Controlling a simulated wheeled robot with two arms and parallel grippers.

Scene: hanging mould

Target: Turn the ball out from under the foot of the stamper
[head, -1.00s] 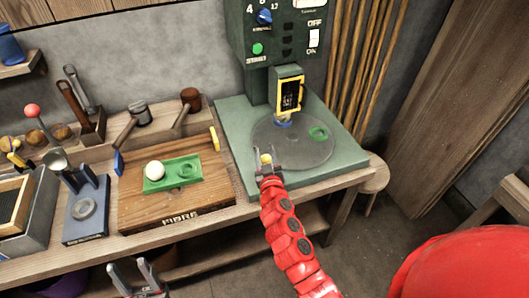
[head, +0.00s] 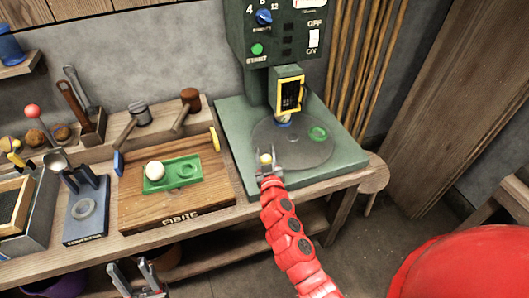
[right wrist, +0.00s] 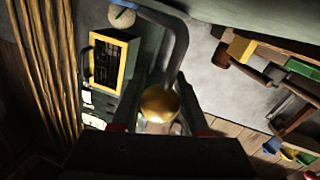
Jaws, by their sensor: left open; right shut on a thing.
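The stamper (head: 286,60) is a dark green machine with a yellow-framed window above a round grey turntable (head: 300,150). A blue ring (head: 284,124) shows under its foot; a ball there is hard to make out. In the right wrist view a pale round thing (right wrist: 122,17), perhaps the ball or the foot, shows near the top edge. My right gripper (head: 266,162) is shut on a yellow knob (right wrist: 159,103) at the turntable's near left edge. A bent grey rod (right wrist: 180,45) runs to the knob. My left gripper (head: 137,272) is open and empty, low in front of the bench.
A green ring (head: 318,133) lies on the turntable's right side. Left of the machine, a wooden board (head: 205,190) bears a green tray (head: 186,181) with a white ball (head: 155,170). A blue stand (head: 86,225) and tools are further left. A stool (head: 375,174) stands at right.

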